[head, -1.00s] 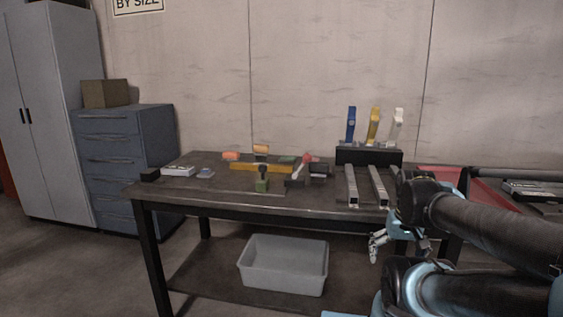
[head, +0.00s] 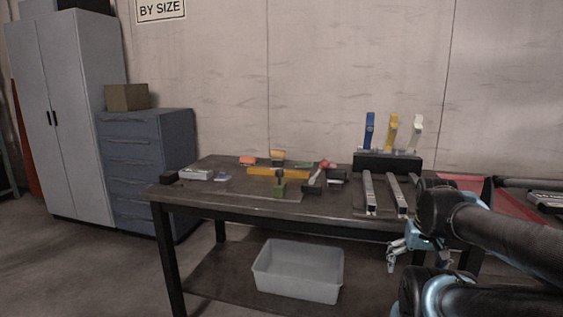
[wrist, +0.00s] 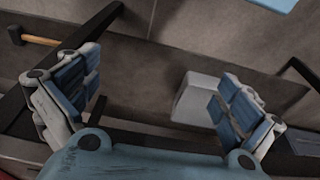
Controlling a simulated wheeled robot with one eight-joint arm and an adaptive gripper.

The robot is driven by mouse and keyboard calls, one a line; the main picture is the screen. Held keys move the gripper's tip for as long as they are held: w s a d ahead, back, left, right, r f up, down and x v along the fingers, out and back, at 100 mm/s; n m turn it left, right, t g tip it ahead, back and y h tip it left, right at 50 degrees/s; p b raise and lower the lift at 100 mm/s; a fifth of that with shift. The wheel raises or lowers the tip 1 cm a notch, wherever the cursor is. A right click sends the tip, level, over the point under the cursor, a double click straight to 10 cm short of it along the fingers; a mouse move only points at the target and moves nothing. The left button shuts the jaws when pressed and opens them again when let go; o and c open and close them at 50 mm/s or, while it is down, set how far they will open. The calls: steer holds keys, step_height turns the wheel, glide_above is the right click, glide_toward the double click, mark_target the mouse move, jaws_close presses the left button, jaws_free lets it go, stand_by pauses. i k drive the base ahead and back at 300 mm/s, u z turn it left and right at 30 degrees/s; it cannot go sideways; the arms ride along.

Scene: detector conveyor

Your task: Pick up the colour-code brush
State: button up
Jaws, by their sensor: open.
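Three upright handled tools stand in a black rack (head: 388,162) at the back right of the table: a blue one (head: 369,131), a yellow one (head: 392,133) and a white one (head: 416,134). I cannot tell which is the colour-code brush. My gripper (head: 403,252) is open and empty, low at the table's front right edge. In the wrist view its spread fingers (wrist: 155,100) have nothing between them.
The dark table (head: 235,192) has a yellow bar (head: 278,172) and two metal rails (head: 369,194) on it. A grey bin (head: 298,271) sits on the lower shelf. A blue drawer cabinet (head: 150,165) stands left. The table's front left is mostly clear.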

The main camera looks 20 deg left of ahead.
mark_target(278, 157)
steer(key=z, duration=1.3)
steer(key=k, duration=1.5)
steer(key=u, duration=1.7)
steer(key=i, duration=0.95)
